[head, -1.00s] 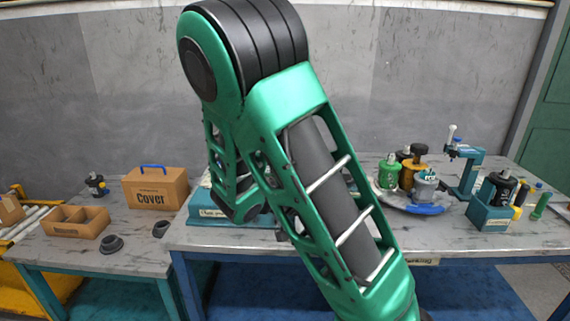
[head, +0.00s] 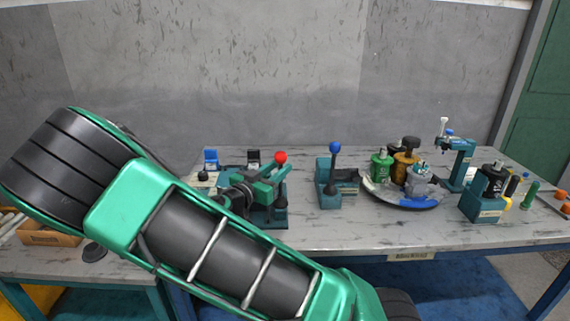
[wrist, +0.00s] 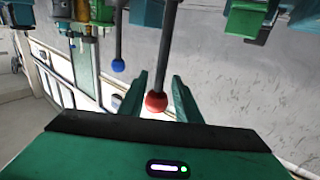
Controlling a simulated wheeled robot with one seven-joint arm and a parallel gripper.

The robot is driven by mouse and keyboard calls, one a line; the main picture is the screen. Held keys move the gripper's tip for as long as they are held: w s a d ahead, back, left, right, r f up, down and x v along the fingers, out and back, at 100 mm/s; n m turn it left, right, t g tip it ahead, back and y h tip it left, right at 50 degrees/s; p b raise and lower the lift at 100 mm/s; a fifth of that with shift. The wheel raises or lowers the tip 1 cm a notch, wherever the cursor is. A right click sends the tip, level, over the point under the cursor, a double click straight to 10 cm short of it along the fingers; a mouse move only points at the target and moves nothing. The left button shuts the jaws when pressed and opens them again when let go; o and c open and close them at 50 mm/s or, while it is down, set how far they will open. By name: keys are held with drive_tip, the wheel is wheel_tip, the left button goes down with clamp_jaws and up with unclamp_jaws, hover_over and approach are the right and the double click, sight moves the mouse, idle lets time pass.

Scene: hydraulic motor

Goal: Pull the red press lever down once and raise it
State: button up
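The red press lever's ball knob (head: 281,157) stands up at the middle of the bench in the head view, on a dark rod. In the wrist view, which looks upside down, the red knob (wrist: 157,102) shows between the two green fingers of my gripper (wrist: 162,97). The fingers are apart, with a visible gap on the right side of the knob; whether the left finger touches it I cannot tell. In the head view my gripper (head: 275,177) is right at the lever, and the arm hides part of the press base.
A blue-knobbed lever (head: 335,147) stands just right of the red one. Farther right are a round tray (head: 381,194) with bottles, a teal stand (head: 465,160) and a teal holder (head: 484,204). Small blue and black items stand behind my gripper.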

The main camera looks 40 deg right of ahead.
drive_tip(key=shift+x, duration=2.65)
drive_tip(key=shift+c, duration=0.2)
clamp_jaws()
